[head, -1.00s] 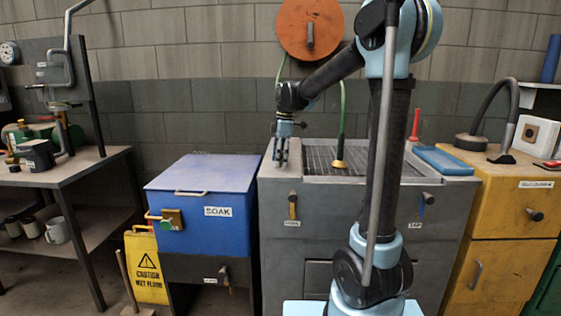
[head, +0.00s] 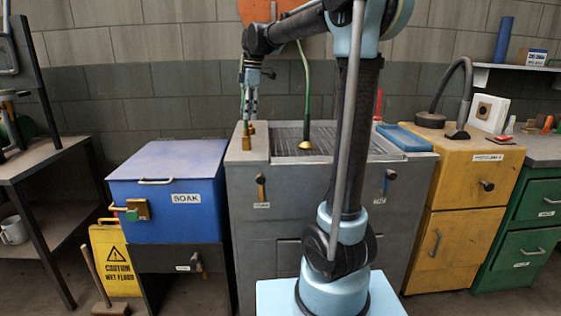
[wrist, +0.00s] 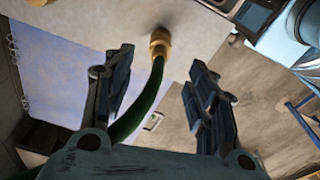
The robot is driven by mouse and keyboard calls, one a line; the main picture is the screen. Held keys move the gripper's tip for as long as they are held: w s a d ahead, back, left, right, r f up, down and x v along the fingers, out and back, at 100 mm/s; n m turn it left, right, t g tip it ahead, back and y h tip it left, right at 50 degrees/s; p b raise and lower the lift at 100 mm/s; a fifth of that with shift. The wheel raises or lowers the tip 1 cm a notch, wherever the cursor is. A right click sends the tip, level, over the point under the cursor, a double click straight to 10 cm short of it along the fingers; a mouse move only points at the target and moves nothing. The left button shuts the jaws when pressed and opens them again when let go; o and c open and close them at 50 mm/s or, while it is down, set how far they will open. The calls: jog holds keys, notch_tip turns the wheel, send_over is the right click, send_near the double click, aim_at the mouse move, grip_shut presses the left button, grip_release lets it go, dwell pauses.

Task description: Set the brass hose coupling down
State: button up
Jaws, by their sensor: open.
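The brass hose coupling (head: 246,142) is on the left end of the grey sink unit's top, below my gripper (head: 250,108). In the wrist view the coupling (wrist: 160,43) sits beyond the fingertips, clear of both fingers. A green hose (wrist: 143,112) runs from it back through the space between them. My gripper also shows in the wrist view (wrist: 164,75), its fingers spread wide with neither closed on the hose. The grey sink unit (head: 285,195) carries a grated basin. Whether the coupling stands fully upright is too small to tell.
Another green hose (head: 306,90) ends in a brass fitting (head: 306,146) on the grate. A blue SOAK bin (head: 165,190) stands to the left, a blue tray (head: 403,138) lies at the right of the basin. A yellow cabinet (head: 462,205) adjoins. Free air surrounds my gripper.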

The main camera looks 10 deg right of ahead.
jog(key=s+d+f+m+t, duration=0.1)
jog(key=s+d+f+m, duration=0.4)
jog(key=s+d, duration=0.25)
jog(key=s+d+f+m, duration=0.5)
jog(key=s+d, duration=0.1)
jog(key=s, duration=0.3)
jog(key=s+d+f+m, duration=0.3)
jog(key=s+f+m, duration=0.2)
jog(key=s+f, duration=0.2)
jog(key=s+d+f+m+t+h, duration=0.1)
jog(key=s+d+f+m, duration=0.3)
jog(key=s+f, duration=0.4)
notch_tip(320, 180, down, 2)
jog(key=shift+s+f+m, duration=0.1)
jog(key=shift+s+m, duration=0.15)
jog(key=shift+m, duration=0.15)
